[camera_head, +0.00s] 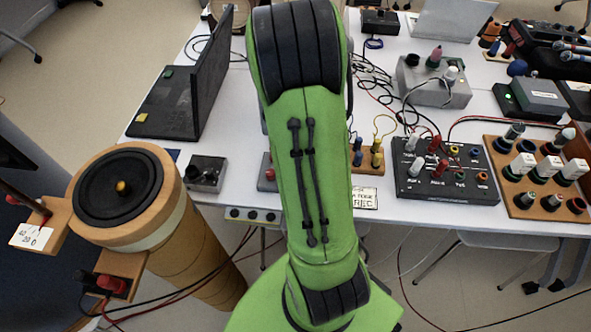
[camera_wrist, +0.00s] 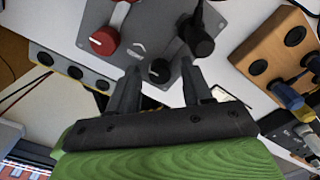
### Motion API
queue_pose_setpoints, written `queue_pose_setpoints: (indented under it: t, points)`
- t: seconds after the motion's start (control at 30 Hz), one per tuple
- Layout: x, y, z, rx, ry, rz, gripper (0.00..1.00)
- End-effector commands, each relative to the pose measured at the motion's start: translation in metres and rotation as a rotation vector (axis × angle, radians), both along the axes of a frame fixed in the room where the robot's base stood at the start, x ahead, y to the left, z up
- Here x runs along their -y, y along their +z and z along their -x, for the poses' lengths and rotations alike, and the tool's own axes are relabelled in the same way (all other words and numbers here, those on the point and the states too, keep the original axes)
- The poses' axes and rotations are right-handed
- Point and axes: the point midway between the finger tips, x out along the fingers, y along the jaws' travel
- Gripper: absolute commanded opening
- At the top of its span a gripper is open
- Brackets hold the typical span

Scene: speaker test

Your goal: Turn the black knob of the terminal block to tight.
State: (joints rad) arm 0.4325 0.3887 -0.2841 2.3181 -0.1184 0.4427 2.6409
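The terminal block (camera_wrist: 140,30) is a grey box in the upper middle of the wrist view. A red knob (camera_wrist: 105,40) sits at its left. A round black knob (camera_wrist: 160,71) sits near its lower right corner. A larger black fitting (camera_wrist: 198,36) stands behind it to the right. My gripper (camera_wrist: 160,68) is open, with its dark fingers apart and the black knob seen between the tips. I cannot tell how far above the knob they are. In the head view the block (camera_head: 268,172) shows only its left part; my green arm hides the rest and the gripper.
A grey socket strip (camera_head: 251,215) lies at the table's front edge. A small dark box (camera_head: 205,174) is to the left. Wooden blocks with posts (camera_head: 365,158) and a black panel (camera_head: 440,172) are to the right. A speaker (camera_head: 130,180) stands at the left.

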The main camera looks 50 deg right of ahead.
Motion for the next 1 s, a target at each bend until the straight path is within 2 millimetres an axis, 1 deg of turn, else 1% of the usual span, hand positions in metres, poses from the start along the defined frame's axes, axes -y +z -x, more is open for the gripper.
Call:
queue_pose_setpoints:
  t: [0.27,0.37,0.47,0.5,0.7,0.8,0.9,1.0]
  points:
    - [0.000,0.001,0.001,-0.002,0.001,-0.001,0.51]
    - [0.000,0.012,0.000,0.000,0.001,0.000,0.51]
    - [0.000,0.038,0.000,0.003,0.001,0.001,0.51]
    - [0.000,0.050,-0.001,0.004,0.001,0.003,0.51]
    - [0.000,0.108,0.000,0.004,0.001,0.002,0.51]
    - [0.000,0.132,0.000,0.002,0.001,0.001,0.51]
    - [0.000,0.149,0.000,0.001,0.001,0.000,0.51]
    - [0.000,0.157,0.000,0.000,0.001,0.000,0.51]
